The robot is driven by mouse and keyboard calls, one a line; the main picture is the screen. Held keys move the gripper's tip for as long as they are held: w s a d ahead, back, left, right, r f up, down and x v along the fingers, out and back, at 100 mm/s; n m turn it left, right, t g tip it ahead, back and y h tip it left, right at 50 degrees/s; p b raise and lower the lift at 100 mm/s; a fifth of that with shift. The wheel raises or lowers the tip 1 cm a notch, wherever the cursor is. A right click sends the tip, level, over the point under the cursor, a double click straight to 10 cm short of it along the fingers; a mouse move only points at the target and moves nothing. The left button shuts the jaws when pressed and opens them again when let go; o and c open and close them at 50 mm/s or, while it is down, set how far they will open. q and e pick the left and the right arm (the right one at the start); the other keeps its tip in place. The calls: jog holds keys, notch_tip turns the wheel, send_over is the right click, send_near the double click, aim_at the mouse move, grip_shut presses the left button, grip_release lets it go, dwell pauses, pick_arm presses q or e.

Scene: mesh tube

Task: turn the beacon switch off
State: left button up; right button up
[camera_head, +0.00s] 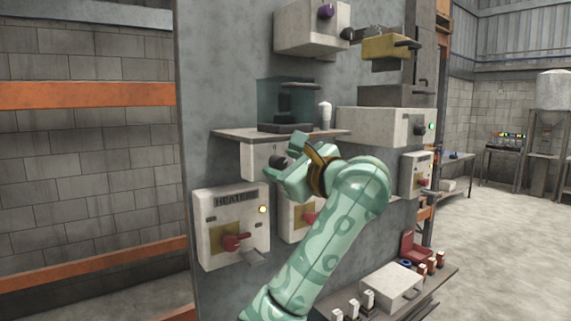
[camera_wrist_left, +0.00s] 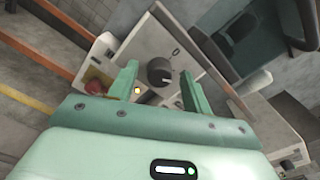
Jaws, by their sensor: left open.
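A white box (camera_head: 258,160) under the shelf carries a dark round knob (camera_head: 279,161); the beacon name cannot be read on it. In the left wrist view the knob (camera_wrist_left: 159,71) has a pale pointer line, and a 0 mark shows beside it on the white face. My left gripper (camera_head: 287,163) is open in front of the box, with its two fingers on either side of the knob. Whether they touch it cannot be told. My right gripper is not in view.
A shelf (camera_head: 232,133) just above the knob's box bears a glass-walled case (camera_head: 266,94) and a white-topped peg (camera_head: 325,113). My arm partly hides another red-handled box (camera_head: 295,221).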

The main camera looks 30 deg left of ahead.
pick_arm(q)
jog(key=c, duration=1)
jog(key=shift+o, duration=0.2)
jog(key=shift+f, duration=0.1)
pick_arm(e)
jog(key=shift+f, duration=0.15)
pick_arm(q)
jog(key=shift+f+n+b, duration=0.1)
jog(key=shift+n+b, duration=0.4)
jog(key=shift+b, duration=0.1)
jog(key=n+b, duration=0.3)
jog(key=b, duration=0.1)
jog(key=shift+f+n, duration=0.15)
jog(key=shift+n, duration=0.25)
jog(key=n+b, duration=0.3)
jog(key=shift+n+b, duration=1.2)
jog(key=shift+n, duration=0.8)
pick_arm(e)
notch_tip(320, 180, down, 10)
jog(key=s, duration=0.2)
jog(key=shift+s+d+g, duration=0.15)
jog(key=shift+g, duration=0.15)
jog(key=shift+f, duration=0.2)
